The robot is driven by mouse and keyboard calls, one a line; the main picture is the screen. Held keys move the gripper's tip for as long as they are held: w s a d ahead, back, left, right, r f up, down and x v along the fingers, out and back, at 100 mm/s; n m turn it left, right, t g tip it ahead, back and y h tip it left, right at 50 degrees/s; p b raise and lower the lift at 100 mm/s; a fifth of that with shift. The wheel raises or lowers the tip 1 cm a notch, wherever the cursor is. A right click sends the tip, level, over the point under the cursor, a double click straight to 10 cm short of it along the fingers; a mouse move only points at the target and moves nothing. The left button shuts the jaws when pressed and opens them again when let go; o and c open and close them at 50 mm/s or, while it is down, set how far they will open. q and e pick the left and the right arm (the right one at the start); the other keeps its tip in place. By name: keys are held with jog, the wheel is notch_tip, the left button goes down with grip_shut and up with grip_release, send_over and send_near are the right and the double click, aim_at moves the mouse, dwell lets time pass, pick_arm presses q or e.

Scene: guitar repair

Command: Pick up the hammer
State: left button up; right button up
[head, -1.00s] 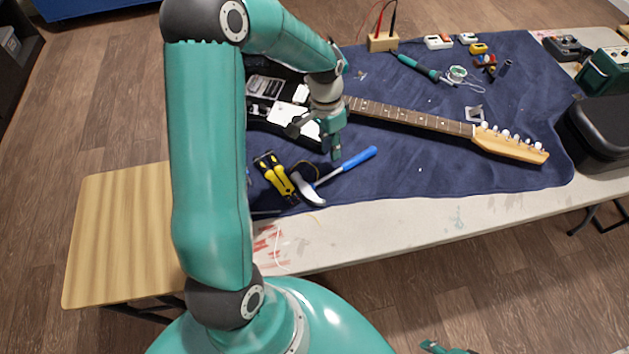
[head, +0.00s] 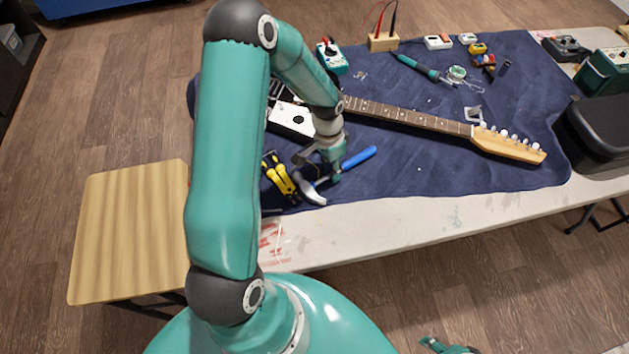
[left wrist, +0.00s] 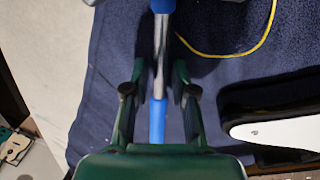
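The hammer lies on the blue mat, its blue handle (head: 359,157) pointing up and right and its metal head (head: 311,193) at the lower left. My left gripper (head: 325,180) is low over the hammer's shaft. In the left wrist view the shaft (left wrist: 160,55) runs between the two fingers of my left gripper (left wrist: 159,75), which stand apart with a gap on each side. A small teal part at the bottom edge of the head view may be my right gripper (head: 445,347); its fingers cannot be made out.
Yellow-black pliers (head: 278,176) lie just left of the hammer's head. The guitar (head: 410,117) lies behind the hammer, and its white pickguard (left wrist: 285,131) shows in the left wrist view. A yellow cord (left wrist: 235,52) curves near the shaft. The mat (head: 440,175) is clear to the right.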

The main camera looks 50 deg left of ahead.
pick_arm(q)
grip_shut()
jog(key=shift+r, duration=0.15)
